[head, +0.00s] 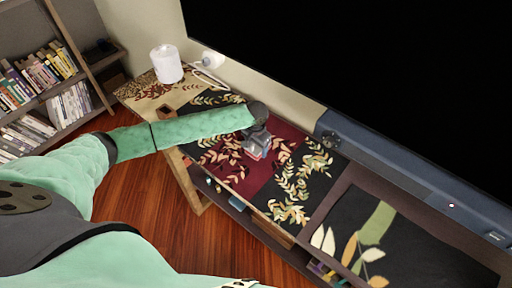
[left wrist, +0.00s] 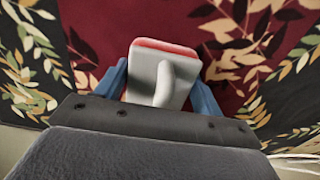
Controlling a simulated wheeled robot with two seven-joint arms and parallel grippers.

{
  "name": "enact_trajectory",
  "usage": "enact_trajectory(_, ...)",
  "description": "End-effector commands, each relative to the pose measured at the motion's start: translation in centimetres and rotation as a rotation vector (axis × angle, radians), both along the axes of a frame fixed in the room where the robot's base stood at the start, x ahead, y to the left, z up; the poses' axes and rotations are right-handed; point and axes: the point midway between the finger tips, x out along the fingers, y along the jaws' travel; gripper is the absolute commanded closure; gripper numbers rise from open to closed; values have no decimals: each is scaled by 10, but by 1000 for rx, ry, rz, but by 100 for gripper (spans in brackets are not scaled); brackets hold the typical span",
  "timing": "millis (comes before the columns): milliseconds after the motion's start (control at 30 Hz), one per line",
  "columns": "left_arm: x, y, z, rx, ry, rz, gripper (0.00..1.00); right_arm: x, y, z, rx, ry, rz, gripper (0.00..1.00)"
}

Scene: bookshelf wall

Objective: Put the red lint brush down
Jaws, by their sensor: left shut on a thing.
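My left gripper (head: 258,150) is over the patterned cabinet top (head: 270,182), at its dark red, leaf-printed part. In the left wrist view my left gripper (left wrist: 158,82) has its two blue fingers on either side of the lint brush (left wrist: 162,78). The brush shows a pale grey body with a raised grey handle and a red edge along the far side. It also shows small under the gripper in the head view (head: 254,153). I cannot tell whether the brush touches the top. My right gripper is not in view.
A white cylinder (head: 167,64) stands at the back left of the top. A large black screen (head: 370,70) rises behind it. A bookshelf (head: 50,90) stands at the left. The leaf-printed top around the gripper looks clear.

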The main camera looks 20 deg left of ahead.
Motion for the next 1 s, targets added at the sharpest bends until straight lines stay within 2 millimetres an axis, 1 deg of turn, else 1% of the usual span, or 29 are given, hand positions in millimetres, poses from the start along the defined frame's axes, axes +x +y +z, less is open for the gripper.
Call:
enact_trajectory(100,0,0,-3,0,1,0,56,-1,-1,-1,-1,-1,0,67)
enact_trajectory(133,0,0,-2,0,0,0,27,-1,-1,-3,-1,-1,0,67)
enact_trajectory(200,0,0,-2,0,0,0,13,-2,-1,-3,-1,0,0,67)
enact_trajectory(233,0,0,-2,0,0,0,11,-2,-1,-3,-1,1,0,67)
enact_trajectory(533,0,0,-1,0,0,0,11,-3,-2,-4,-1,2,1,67)
enact_trajectory(667,1,0,7,0,-1,0,11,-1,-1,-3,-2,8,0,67)
enact_trajectory(733,1,0,17,0,-1,0,11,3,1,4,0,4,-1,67)
enact_trajectory(767,1,0,22,-2,-2,-1,11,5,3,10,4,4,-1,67)
enact_trajectory(800,1,0,29,-1,-3,-1,11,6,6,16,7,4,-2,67)
enact_trajectory(1000,1,0,68,-1,-2,0,11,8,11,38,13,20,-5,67)
